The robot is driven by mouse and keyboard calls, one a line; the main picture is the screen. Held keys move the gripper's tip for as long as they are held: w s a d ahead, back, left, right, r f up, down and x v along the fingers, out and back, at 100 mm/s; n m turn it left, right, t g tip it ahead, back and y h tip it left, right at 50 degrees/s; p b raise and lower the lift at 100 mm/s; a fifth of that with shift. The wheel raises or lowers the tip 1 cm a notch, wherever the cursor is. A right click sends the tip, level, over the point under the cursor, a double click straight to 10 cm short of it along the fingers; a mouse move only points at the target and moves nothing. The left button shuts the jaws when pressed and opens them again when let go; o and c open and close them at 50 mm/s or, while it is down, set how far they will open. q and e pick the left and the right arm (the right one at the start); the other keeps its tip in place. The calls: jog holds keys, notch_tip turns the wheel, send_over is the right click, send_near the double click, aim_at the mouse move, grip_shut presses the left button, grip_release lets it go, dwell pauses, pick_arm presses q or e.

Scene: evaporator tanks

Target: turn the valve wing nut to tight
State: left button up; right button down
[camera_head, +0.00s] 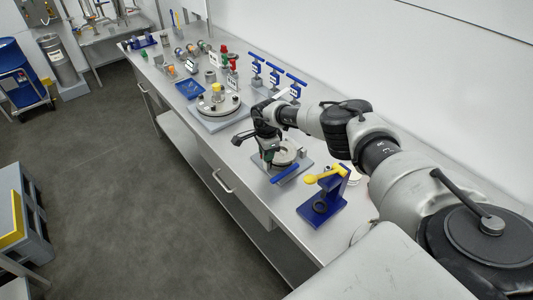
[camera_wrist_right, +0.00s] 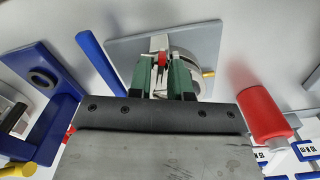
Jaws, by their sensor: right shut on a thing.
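My right gripper (camera_head: 270,153) reaches down over a round metal fitting (camera_head: 287,155) on a grey plate on the bench. In the right wrist view its two green fingers (camera_wrist_right: 166,75) are closed around a small red part (camera_wrist_right: 159,42), which appears to be the valve wing nut. The fingers hide most of it, and I cannot tell its turn angle. Behind the fingers the fitting's round metal body (camera_wrist_right: 185,65) sits on its grey plate (camera_wrist_right: 205,38). My left gripper is in neither view.
A blue stand with a yellow lever (camera_head: 325,174) stands nearer on the bench. A blue bar (camera_head: 285,173) lies close to the gripper. A larger round flange (camera_head: 217,105), blue T-handles (camera_head: 274,72) and a blue tray (camera_head: 190,89) stand farther back. The bench's front edge is clear.

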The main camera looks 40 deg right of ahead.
jog(key=m, duration=0.3)
jog(key=shift+m, duration=0.4)
jog(key=m, duration=0.3)
jog(key=shift+r+m, duration=0.1)
jog(key=shift+m, duration=0.2)
jog(key=m, duration=0.6)
jog(key=shift+w, duration=0.1)
jog(key=m+p, duration=0.1)
jog(key=m, duration=0.5)
jog(key=shift+r+m, duration=0.1)
jog(key=shift+m, duration=0.3)
jog(key=m+p, duration=0.2)
jog(key=m, duration=0.4)
jog(key=shift+d, duration=0.1)
jog(key=shift+m, duration=0.3)
jog(key=c, duration=1.3)
grip_release()
